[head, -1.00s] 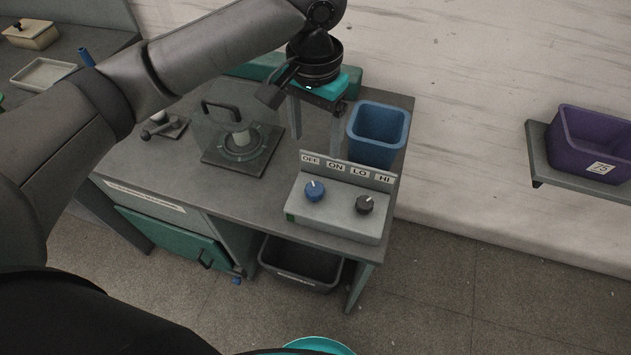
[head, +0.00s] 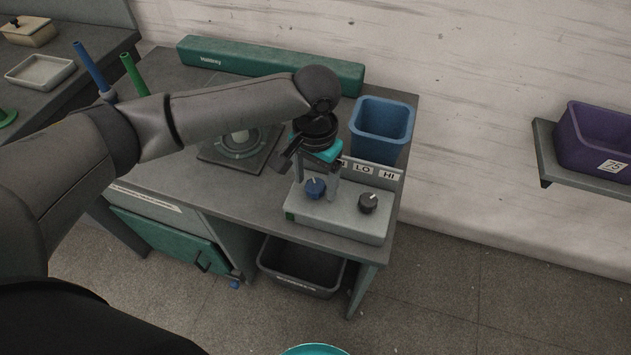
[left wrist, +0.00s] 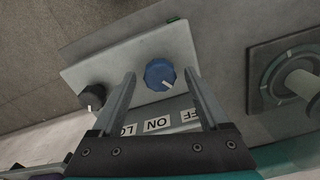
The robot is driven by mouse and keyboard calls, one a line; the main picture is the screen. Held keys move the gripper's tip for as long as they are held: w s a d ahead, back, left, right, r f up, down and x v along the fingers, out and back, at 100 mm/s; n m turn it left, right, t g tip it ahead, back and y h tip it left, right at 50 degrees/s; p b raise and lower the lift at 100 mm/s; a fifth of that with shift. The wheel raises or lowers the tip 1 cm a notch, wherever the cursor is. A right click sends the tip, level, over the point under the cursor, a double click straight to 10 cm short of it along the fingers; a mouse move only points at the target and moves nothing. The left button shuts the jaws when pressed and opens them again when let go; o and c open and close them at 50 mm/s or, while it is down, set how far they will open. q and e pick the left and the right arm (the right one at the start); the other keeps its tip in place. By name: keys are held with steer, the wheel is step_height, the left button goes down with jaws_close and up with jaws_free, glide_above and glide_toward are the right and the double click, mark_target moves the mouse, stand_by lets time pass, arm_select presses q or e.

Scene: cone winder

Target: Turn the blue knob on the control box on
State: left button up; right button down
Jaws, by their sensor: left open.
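The grey control box (head: 340,212) sits at the front right of the bench, with a label plate along its back edge. Its blue knob (head: 315,189) is on the left, and its white mark points toward the OFF label in the left wrist view. My left gripper (head: 316,184) is open and points down over the blue knob. In the left wrist view the blue knob (left wrist: 160,74) appears between the two fingertips (left wrist: 159,75); I cannot tell whether they reach down around it. The OFF and ON labels are hidden by the gripper in the head view. My right gripper is not in view.
A black knob (head: 368,203) is on the box's right side. A blue bin (head: 382,128) stands behind the box. A round fixture on a dark plate (head: 226,158) lies to the left. A green long box (head: 270,68) is at the back. A dark bin (head: 300,270) is below.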

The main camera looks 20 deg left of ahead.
arm_select(q)
steer(key=shift+f, duration=0.15)
jaws_close()
stand_by(0.6)
